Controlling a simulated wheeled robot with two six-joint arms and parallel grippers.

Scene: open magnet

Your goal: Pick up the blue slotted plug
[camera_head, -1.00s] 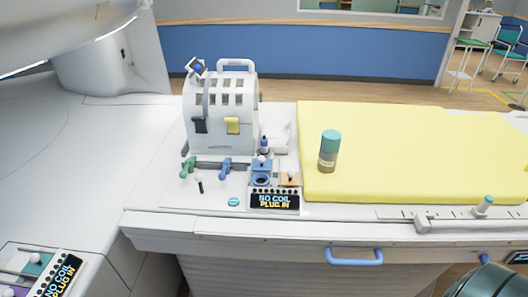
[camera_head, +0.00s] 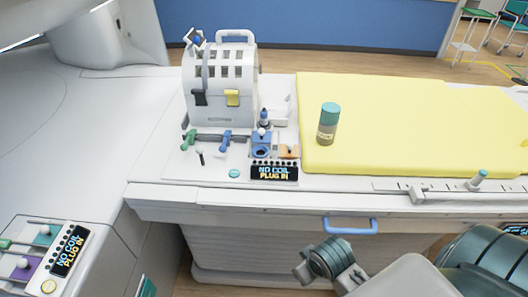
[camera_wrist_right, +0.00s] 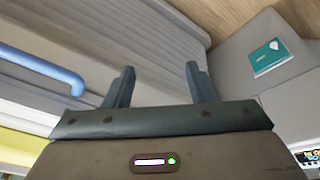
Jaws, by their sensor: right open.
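A blue plug-like piece (camera_head: 225,140) stands at the front of the white coil housing (camera_head: 220,95), beside a similar green piece (camera_head: 188,139). A small blue upright piece (camera_head: 264,118) stands to its right, behind a blue socket block (camera_head: 261,146). I cannot tell which blue piece has the slot. My right gripper (camera_wrist_right: 158,85) is open and empty in the right wrist view, its two fingers apart beside the table's side. In the head view my right arm is at the lower right, well below and right of the blue pieces. My left gripper is not in view.
A display reading "NO COIL PLUG IN" (camera_head: 274,172) sits in front of the blue socket. A grey bottle with a teal cap (camera_head: 327,124) stands on the yellow pad (camera_head: 420,120). A blue handle (camera_head: 350,226) sticks out from the table's front.

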